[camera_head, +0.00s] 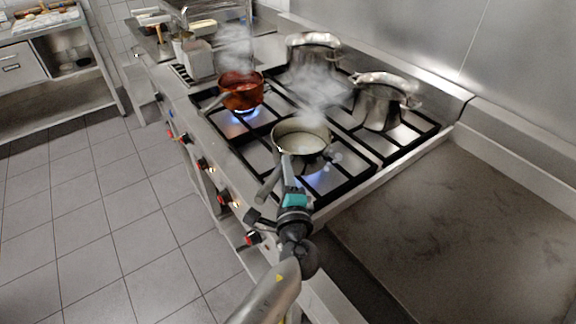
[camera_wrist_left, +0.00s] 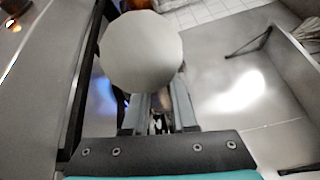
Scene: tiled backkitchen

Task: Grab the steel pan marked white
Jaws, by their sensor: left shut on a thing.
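The steel pan (camera_head: 302,122) stands on the front burner nearest me, with whitish contents inside and steam above it. Its long handle (camera_head: 267,186) points toward the stove's front edge. My left gripper (camera_head: 288,168) is at the near side of the pan, where the handle meets the rim, and is shut on the pan. I cannot tell whether it grips the handle or the rim. In the left wrist view a plain white round surface (camera_wrist_left: 141,50) lies just beyond the fingers of my left gripper (camera_wrist_left: 158,108). My right gripper is not in view.
A copper pot (camera_head: 241,94) with red contents sits over a blue flame to the left. Two steel pots (camera_head: 312,50) and (camera_head: 378,103) stand on the back burners. Flame shows below the steel pan. The counter (camera_head: 470,215) at right is bare.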

